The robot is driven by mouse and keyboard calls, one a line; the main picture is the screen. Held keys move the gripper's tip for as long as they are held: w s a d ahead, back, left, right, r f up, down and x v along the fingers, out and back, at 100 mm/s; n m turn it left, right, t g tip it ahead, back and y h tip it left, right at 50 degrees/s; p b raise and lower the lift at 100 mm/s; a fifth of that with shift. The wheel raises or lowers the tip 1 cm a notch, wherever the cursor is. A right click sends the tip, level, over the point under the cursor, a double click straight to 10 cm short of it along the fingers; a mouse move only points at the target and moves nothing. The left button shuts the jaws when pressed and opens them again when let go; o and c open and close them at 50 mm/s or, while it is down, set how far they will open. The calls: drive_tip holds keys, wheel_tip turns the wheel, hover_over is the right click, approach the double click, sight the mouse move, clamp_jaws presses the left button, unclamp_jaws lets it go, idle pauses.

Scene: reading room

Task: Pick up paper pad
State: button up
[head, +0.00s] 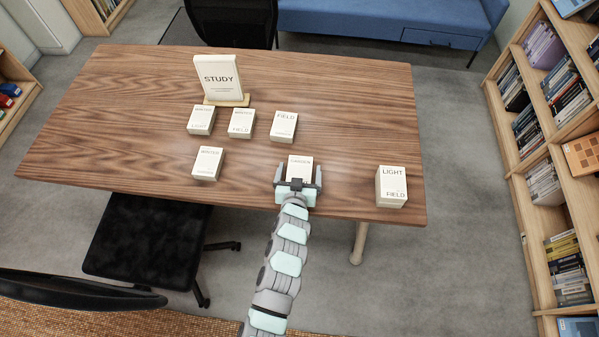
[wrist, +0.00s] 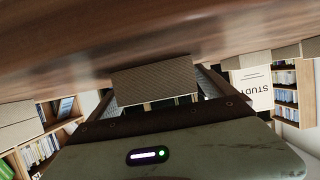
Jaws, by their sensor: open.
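A cream paper pad (head: 300,164) with dark lettering lies on the wooden table near its front edge. My gripper (head: 298,175) is at the pad's near end, open, with one finger on each side of it. In the wrist view, which is turned over, the pad's grey-beige end face (wrist: 155,78) shows between the fingers, under the table top. I cannot tell whether the fingers touch it. Similar pads lie about: one marked WINTER (head: 207,163), one marked FIELD (head: 284,126), and a thicker stack marked LIGHT (head: 391,186) at the right.
A STUDY sign (head: 219,78) stands on a wooden base at the back, with pads in front of it. The wooden table (head: 120,110) is bare on its left. A black chair (head: 150,240) is at the front and a bookshelf (head: 545,150) at the right.

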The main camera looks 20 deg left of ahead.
drive_tip(key=shift+s, duration=0.1)
drive_tip(key=shift+c, duration=0.3)
drive_tip(key=c, duration=1.5)
